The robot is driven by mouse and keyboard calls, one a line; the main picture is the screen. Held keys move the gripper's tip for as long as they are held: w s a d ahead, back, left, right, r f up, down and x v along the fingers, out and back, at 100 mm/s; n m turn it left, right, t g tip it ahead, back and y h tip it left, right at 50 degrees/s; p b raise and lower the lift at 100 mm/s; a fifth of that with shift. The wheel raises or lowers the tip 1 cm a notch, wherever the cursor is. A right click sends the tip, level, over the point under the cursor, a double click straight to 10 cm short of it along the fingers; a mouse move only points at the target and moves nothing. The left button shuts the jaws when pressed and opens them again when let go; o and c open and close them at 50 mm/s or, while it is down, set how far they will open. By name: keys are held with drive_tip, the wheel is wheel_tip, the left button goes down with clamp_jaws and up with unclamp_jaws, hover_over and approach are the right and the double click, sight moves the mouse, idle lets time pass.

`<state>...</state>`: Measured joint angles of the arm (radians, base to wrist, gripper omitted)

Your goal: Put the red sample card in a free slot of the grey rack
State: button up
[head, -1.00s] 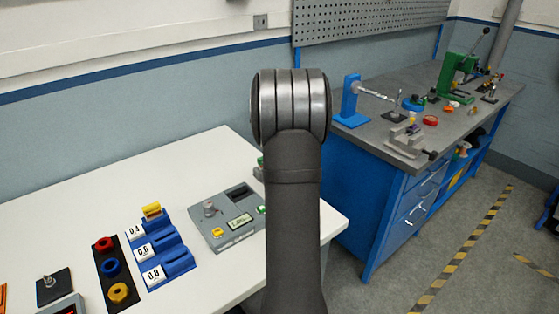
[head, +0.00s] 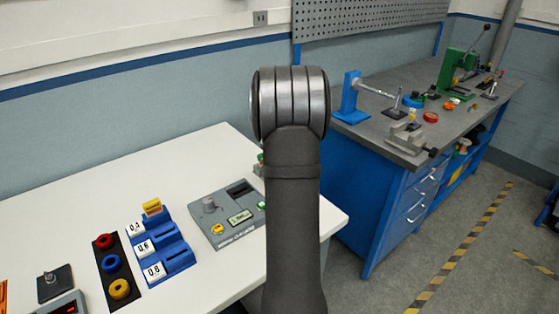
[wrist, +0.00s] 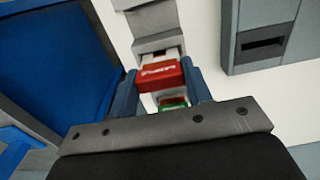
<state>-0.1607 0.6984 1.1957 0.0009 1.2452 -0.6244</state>
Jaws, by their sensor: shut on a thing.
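The red sample card (wrist: 158,75), with pale lettering on its face, is between the two blue fingers of my gripper (wrist: 166,87) in the wrist view. My gripper is shut on it. The grey rack (wrist: 152,22) runs upward in the picture just beyond the card. A green-labelled card (wrist: 173,104) shows below the red one, between the fingers. I cannot tell whether the red card touches the rack or is above it. In the head view, my arm hides my gripper, the red card and most of the rack.
A grey device with a dark slot (wrist: 262,47) stands right of the rack in the wrist view; the device also shows in the head view (head: 222,232). A blue stepped holder (head: 172,258) stands on the white table (head: 110,195). A blue workbench (head: 385,215) is at right.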

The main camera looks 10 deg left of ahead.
drive_tip(key=shift+f, duration=1)
drive_tip(key=o, duration=1.4)
drive_tip(key=shift+r, duration=0.15)
drive_tip(key=shift+r, duration=3.9)
drive_tip(key=shift+f, duration=0.1)
drive_tip(key=shift+f, duration=3.65)
drive_tip(key=shift+r, duration=0.1)
